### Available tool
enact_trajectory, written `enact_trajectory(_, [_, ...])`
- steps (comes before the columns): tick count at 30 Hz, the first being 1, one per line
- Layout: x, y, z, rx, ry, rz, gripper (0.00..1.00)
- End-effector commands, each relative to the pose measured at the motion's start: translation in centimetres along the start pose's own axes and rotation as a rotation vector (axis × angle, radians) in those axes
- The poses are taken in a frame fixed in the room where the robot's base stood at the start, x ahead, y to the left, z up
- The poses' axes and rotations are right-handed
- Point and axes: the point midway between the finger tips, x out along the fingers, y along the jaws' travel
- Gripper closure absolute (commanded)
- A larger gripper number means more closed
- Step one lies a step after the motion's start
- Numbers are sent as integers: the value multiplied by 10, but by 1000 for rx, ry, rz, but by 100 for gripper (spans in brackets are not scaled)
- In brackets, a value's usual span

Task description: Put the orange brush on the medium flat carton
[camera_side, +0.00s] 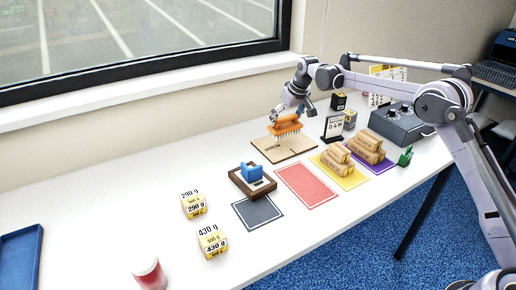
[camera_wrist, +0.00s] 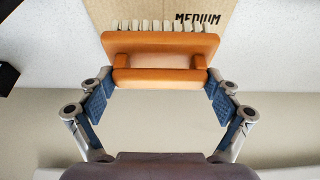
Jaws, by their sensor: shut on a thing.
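The orange brush (camera_side: 285,125) has pale bristles pointing down and is at the medium flat carton (camera_side: 284,149), a tan board on the table. In the wrist view the brush (camera_wrist: 160,55) spans the space between the fingers, and the carton (camera_wrist: 190,12) behind it carries the printed word MEDIUM. My gripper (camera_side: 297,108) is above the carton; in the wrist view my gripper (camera_wrist: 160,92) is shut on the brush's handle. I cannot tell for sure whether the bristles touch the carton or hang just above it.
Red (camera_side: 309,184), yellow (camera_side: 345,176) and dark (camera_side: 257,212) mats lie in front. Brown stacks stand on the yellow and purple mats. A blue tape dispenser (camera_side: 252,172) sits on a brown tray. A small black sign (camera_side: 333,128) stands close right of the carton.

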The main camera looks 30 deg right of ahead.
Motion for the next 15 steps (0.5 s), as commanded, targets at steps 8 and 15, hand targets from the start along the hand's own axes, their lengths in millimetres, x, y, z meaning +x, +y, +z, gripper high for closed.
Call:
enact_trajectory(8, [26,0,11,0,0,0,50])
enact_trajectory(15, [35,0,15,0,1,0,50])
